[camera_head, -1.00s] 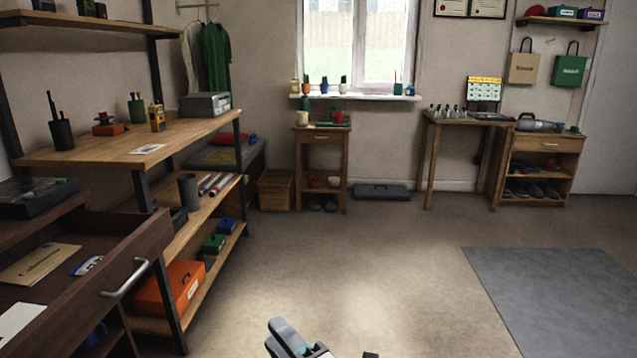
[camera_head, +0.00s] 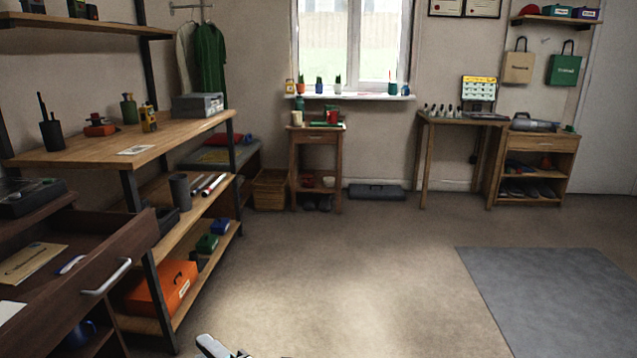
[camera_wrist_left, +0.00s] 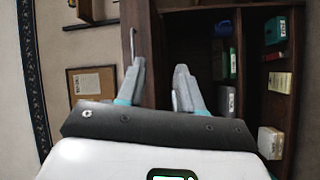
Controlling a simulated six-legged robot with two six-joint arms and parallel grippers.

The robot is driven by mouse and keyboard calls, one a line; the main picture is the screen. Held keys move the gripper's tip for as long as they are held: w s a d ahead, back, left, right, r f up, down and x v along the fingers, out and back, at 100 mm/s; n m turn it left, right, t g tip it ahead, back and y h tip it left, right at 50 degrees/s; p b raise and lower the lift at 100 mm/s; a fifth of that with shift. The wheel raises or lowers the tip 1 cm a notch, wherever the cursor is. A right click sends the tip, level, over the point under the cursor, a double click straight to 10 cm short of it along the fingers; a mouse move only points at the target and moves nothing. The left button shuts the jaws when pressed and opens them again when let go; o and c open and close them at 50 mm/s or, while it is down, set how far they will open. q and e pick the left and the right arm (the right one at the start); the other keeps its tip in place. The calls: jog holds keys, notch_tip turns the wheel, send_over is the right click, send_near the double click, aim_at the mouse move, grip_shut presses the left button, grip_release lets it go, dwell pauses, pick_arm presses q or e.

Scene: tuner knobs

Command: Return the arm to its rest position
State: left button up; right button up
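The tip of a light grey gripper (camera_head: 215,346) shows at the bottom edge of the head view, low over the floor; most of it and its arm are cut off. It seems to be my left one. In the left wrist view my left gripper (camera_wrist_left: 160,82) has its two grey fingers apart, with nothing between them. Beyond the fingers is a dark wooden panel with a metal handle (camera_wrist_left: 132,46). My right gripper is not in view.
A dark drawer (camera_head: 125,258) stands pulled out at the left, with an envelope (camera_head: 30,262) in it. Beside it is a shelf unit (camera_head: 100,152) with an orange toolbox (camera_head: 165,290) low down. The floor (camera_head: 340,270) in the middle is clear, and a grey mat (camera_head: 550,300) lies at the right.

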pick_arm(q)
jog(key=s+a+f+m+g+h, duration=0.1)
jog(key=a+f+m+h, duration=0.3)
jog(key=f, duration=0.7)
jog(key=s+a+f+m+g+h, duration=0.1)
jog(key=s+a+f+m+h, duration=0.2)
jog(key=f, duration=0.7)
jog(key=s+d+f+m+g+h, duration=0.5)
jog(key=s+d+f+m+h, duration=0.45)
jog(key=s+f+m, duration=0.2)
jog(key=s+d+m+g+h, duration=0.2)
jog(key=s+d+m+g, duration=0.15)
jog(key=s, duration=0.35)
notch_tip(320, 180, up, 32)
jog(key=s+d+m+p, duration=0.1)
jog(key=p, duration=3.1)
jog(key=shift+s+d, duration=0.25)
jog(key=shift+s, duration=0.1)
jog(key=shift+f+g, duration=0.1)
jog(key=shift+g, duration=0.15)
